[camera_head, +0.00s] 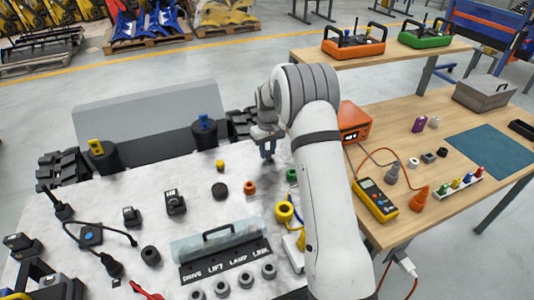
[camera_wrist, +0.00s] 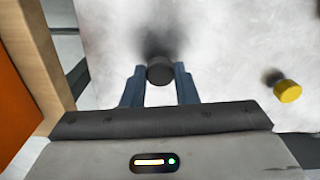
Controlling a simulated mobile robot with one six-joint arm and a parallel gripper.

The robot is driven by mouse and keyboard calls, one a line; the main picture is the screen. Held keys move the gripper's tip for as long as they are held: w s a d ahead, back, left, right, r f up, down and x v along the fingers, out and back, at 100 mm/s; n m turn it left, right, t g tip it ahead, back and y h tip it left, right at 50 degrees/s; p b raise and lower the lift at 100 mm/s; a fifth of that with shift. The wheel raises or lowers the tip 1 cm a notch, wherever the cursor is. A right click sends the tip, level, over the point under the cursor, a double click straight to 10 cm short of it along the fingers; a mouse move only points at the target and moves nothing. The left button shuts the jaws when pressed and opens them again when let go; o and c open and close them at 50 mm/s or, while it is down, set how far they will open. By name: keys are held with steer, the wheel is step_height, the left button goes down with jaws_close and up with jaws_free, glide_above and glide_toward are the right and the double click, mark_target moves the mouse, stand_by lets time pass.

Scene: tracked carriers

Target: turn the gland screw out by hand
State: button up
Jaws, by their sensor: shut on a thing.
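In the wrist view a dark round cap, which I take for the gland screw (camera_wrist: 160,70), sits between the two blue fingers of my gripper (camera_wrist: 159,88). The fingers are shut on its sides. It stands over the pale speckled top (camera_wrist: 225,50) and casts a dark shadow beyond it. The cap cannot be made out there. Whether the cap has turned or risen cannot be told.
A yellow cap (camera_head: 220,165), a black cap (camera_head: 220,189), an orange cap (camera_head: 250,187) and a green cap (camera_head: 292,175) stand near my gripper. A clear cover with a handle (camera_head: 218,233) lies in front. An orange box (camera_head: 355,122) stands on the wooden bench (camera_head: 440,165) at right.

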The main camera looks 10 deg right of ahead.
steer(key=n, duration=0.3)
steer(key=shift+f+n, duration=0.1)
steer(key=shift+n, duration=0.3)
steer(key=o, duration=0.8)
